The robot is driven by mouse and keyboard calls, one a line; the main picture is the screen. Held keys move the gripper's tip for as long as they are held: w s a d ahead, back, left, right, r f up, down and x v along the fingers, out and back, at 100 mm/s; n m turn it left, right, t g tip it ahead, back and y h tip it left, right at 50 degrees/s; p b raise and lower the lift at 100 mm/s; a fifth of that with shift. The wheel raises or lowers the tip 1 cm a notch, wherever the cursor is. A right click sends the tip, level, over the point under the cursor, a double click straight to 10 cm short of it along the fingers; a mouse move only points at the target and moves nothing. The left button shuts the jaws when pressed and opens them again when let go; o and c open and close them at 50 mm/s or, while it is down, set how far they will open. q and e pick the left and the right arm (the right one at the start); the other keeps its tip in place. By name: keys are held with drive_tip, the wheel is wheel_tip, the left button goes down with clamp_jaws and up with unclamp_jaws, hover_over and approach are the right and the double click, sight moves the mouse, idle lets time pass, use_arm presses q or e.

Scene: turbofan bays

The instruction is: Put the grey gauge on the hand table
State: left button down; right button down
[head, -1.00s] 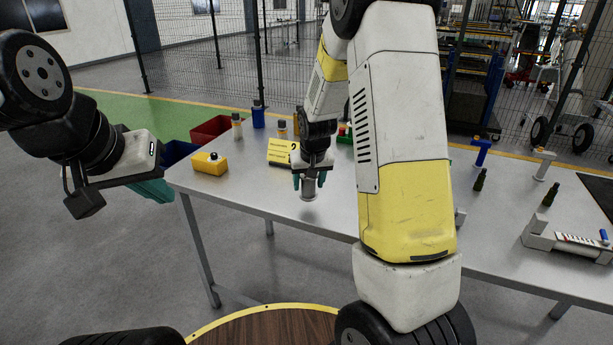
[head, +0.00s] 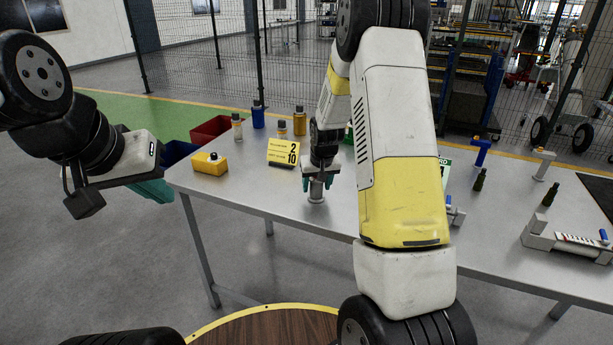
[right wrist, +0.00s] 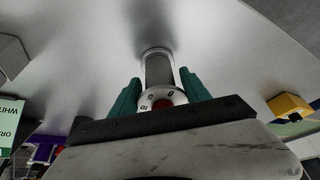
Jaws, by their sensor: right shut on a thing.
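The grey gauge (head: 316,190) is a short upright cylinder with a wider foot, over the front middle of the metal table (head: 260,196). My right gripper (head: 318,177) points down and is shut on the gauge's upper part. In the right wrist view the gauge (right wrist: 159,70) sits between the teal fingers (right wrist: 160,95), with a white marked ring and a red spot at the near end. Its foot is at or very close to the tabletop; I cannot tell if it touches.
A yellow box (head: 210,163), a yellow number sign (head: 283,151) and several bottles stand behind and left of the gauge. A red bin (head: 212,129) is beyond the table. At right are a blue T-handle (head: 481,152), dark bottles and a white fixture (head: 568,242). The front strip is clear.

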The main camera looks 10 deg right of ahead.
drive_tip(key=c, duration=0.5)
unclamp_jaws()
drive_tip(key=shift+f, duration=0.1)
drive_tip(key=shift+s+r, duration=0.1)
drive_tip(key=shift+r, duration=0.3)
drive_tip(key=s+a+r+y, duration=0.1)
drive_tip(key=s+r, duration=0.7)
drive_tip(key=r, duration=0.2)
drive_tip(key=s+a+r, duration=0.1)
drive_tip(key=s+r, duration=0.7)
drive_tip(key=r, duration=0.3)
drive_tip(key=s+a+r, duration=0.1)
drive_tip(key=s, duration=0.7)
drive_tip(key=s+a+r+t+y, duration=0.1)
drive_tip(key=s+r, duration=0.1)
drive_tip(key=s, duration=0.7)
drive_tip(key=shift+a+r+n+t, duration=0.3)
drive_tip(key=shift+a, duration=0.1)
